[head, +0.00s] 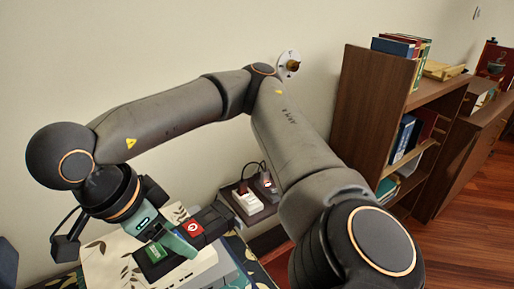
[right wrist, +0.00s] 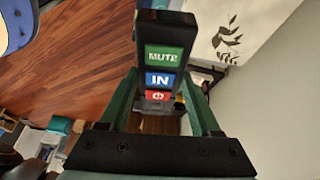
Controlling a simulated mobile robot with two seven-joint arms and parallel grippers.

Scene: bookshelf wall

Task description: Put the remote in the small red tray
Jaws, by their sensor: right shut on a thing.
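The remote is a black bar with a green button and a red power button; it shows in the head view (head: 155,254) and in the right wrist view (right wrist: 167,35), where its labels read MUTE and IN. My right gripper (head: 172,238) has teal fingers and is shut on the remote. In the right wrist view the fingers of the gripper (right wrist: 160,100) stand on either side of it. In the head view the remote is over a pale leaf-patterned surface; contact is unclear. I cannot make out a small red tray. My left gripper is not in view.
The pale leaf-patterned surface (head: 106,263) is below my right gripper. A low shelf (head: 268,212) by the wall holds a red-and-white item (head: 248,201). A brown bookcase (head: 367,110) with books stands at right. Wooden floor (head: 465,235) is open there.

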